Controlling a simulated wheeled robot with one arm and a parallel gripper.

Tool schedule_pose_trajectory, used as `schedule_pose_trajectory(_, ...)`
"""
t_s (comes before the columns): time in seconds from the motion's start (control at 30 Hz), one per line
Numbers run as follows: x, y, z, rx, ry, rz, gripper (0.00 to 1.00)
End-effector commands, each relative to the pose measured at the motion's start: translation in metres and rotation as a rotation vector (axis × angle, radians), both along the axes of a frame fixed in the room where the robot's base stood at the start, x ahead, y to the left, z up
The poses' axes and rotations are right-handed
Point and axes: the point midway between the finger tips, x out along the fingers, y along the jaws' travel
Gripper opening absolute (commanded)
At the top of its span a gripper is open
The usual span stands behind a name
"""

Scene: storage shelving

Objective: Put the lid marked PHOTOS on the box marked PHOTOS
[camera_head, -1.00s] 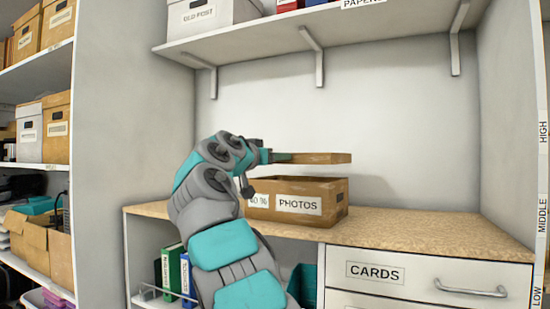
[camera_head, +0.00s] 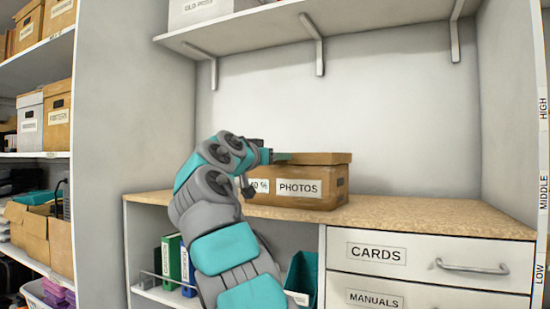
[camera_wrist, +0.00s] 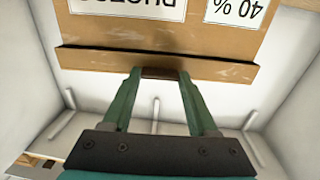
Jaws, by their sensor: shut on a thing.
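The brown cardboard box marked PHOTOS (camera_head: 325,188) stands on the wooden counter, its label facing me, with a 40 % label beside it. The brown lid (camera_head: 322,158) lies level over the box top, with no clear gap between them in the head view. No lettering on the lid is readable. My gripper (camera_head: 278,157) is at the lid's left part, partly hidden by my arm. In the wrist view, my gripper (camera_wrist: 160,73) is shut on the lid's edge (camera_wrist: 90,62), and the box front (camera_wrist: 195,30) shows upside down beyond it.
The counter (camera_head: 430,218) is clear to the right of the box. A shelf with brackets (camera_head: 318,28) hangs above. Drawers marked CARDS (camera_head: 375,253) and MANUALS (camera_head: 375,299) are below. A rack with boxes (camera_head: 57,117) stands at the left.

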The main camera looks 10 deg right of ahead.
Motion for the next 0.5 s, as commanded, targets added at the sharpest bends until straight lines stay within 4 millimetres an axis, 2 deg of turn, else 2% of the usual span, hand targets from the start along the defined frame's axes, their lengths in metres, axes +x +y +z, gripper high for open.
schedule_pose_trajectory(0.3,0.000,0.000,-0.020,0.000,0.000,0.000,0.01)
schedule_pose_trajectory(0.5,0.000,0.000,-0.026,0.000,0.000,0.001,0.01)
